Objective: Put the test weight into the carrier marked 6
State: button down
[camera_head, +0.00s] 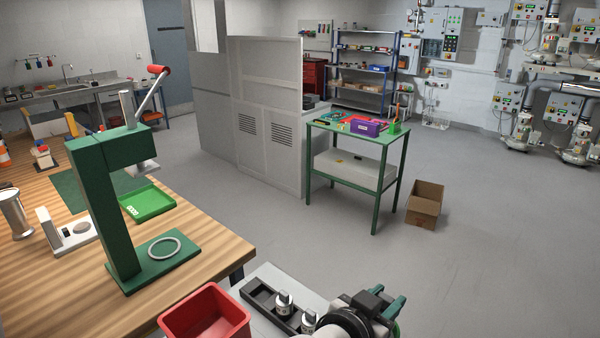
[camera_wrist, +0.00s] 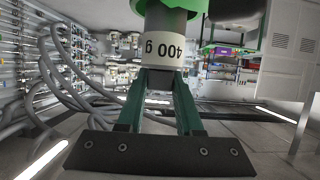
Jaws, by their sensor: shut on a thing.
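My gripper (camera_wrist: 163,85) has green fingers and is shut on the test weight (camera_wrist: 165,50) in the wrist view. The weight is a grey cylinder with a white band reading "400 g", printed upside down in this view. Bright green shows at its far end, at the top edge. In the head view my gripper (camera_head: 391,306) is at the bottom, right of a dark rack (camera_head: 258,293). Two silver cylinders with pale bands, a rear one (camera_head: 284,303) and a front one (camera_head: 308,321), stand in the rack. I cannot read any mark 6.
A red bin (camera_head: 207,316) stands left of the rack. The wooden bench (camera_head: 215,245) at left holds a green press-like stand (camera_head: 105,205) and a green tray (camera_head: 147,202). A green table (camera_head: 372,140) and a cardboard box (camera_head: 425,203) stand farther off, with clear floor between.

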jog(key=shift+f, duration=1.75)
jog(key=shift+c, duration=2.4)
grip_release()
jog(key=v, duration=1.6)
jog(key=shift+f, duration=0.15)
